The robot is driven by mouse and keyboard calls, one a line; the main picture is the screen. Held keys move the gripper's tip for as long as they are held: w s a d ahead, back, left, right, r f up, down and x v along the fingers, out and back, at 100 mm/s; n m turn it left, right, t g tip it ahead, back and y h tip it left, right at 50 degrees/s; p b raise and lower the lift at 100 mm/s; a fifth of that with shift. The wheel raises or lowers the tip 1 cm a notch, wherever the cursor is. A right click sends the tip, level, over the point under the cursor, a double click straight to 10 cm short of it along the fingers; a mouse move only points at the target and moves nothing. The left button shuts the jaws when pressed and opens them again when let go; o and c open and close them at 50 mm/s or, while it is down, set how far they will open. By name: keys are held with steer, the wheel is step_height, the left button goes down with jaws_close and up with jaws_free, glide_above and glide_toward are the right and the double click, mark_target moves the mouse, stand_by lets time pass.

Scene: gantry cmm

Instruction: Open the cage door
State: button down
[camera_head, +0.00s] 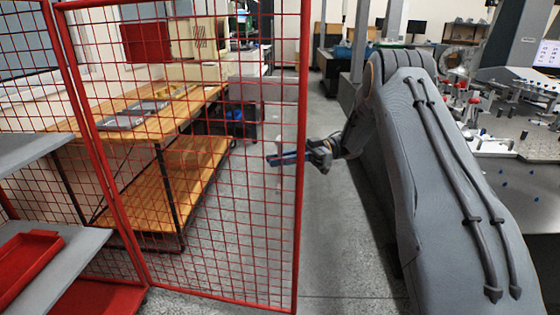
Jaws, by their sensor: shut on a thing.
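The cage door (303,90) is a red-framed wire mesh panel in the left half of the head view. Its left post stands beside more red mesh, and its right edge is a free upright with floor showing to its right. My gripper (290,158) is at the middle of that right edge, at the end of my grey arm. Its jaws are shut on a blue-grey bar, the door handle (281,160), at the door's edge. The exact contact is small and partly hidden by the mesh and frame.
Behind the mesh stands a wooden workbench (145,128) with grey trays. A grey shelf with a red tray (25,262) is at the lower left. A table with fixtures (515,130) stands at the right. Bare speckled floor (335,240) lies between door and arm.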

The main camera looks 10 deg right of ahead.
steer(key=shift+a, duration=0.15)
steer(key=c, duration=2)
jaws_free()
steer(key=shift+w, duration=0.1)
steer(key=shift+c, duration=0.2)
steer(key=v, duration=0.8)
steer(key=shift+b, duration=0.3)
